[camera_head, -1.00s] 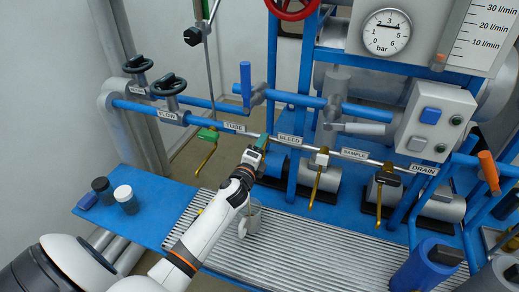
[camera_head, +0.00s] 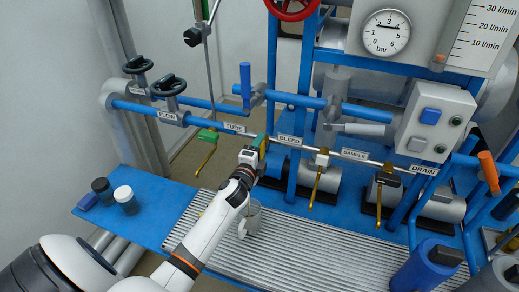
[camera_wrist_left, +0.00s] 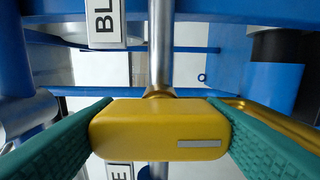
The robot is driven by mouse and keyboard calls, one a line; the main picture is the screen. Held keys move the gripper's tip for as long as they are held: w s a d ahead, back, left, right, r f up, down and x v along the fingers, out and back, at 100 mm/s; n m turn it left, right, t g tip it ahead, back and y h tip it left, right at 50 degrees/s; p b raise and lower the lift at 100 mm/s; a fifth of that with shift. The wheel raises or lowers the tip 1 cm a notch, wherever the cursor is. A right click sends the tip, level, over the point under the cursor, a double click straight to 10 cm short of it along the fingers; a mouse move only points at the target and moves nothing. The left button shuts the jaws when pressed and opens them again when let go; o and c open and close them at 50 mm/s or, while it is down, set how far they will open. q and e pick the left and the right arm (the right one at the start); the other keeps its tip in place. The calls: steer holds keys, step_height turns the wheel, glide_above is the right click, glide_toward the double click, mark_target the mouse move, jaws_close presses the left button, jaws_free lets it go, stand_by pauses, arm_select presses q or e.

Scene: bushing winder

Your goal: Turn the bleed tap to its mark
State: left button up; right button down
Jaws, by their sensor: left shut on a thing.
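The bleed tap (camera_wrist_left: 158,122) has a yellow block handle with a grey bar mark on its face, seen close in the left wrist view. My left gripper (camera_wrist_left: 158,132) is shut on this handle, one teal finger on each side. In the head view my left gripper (camera_head: 260,146) is at the thin pipe, just left of the BLEED label (camera_head: 290,140); it mostly hides the tap there. A brass spout runs off to the right of the handle in the wrist view. I cannot make out the target mark. My right gripper is not in view.
The green-handled tube tap (camera_head: 207,135) is to the left; the sample tap (camera_head: 321,158) and drain tap (camera_head: 385,175) are to the right. A grey mug (camera_head: 251,216) stands on the ribbed tray (camera_head: 310,251) beside my left arm. Blue frame posts stand close behind.

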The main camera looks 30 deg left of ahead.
arm_select(q)
steer(key=o, duration=1)
steer(key=b+v, duration=0.1)
steer(key=v, duration=1.1)
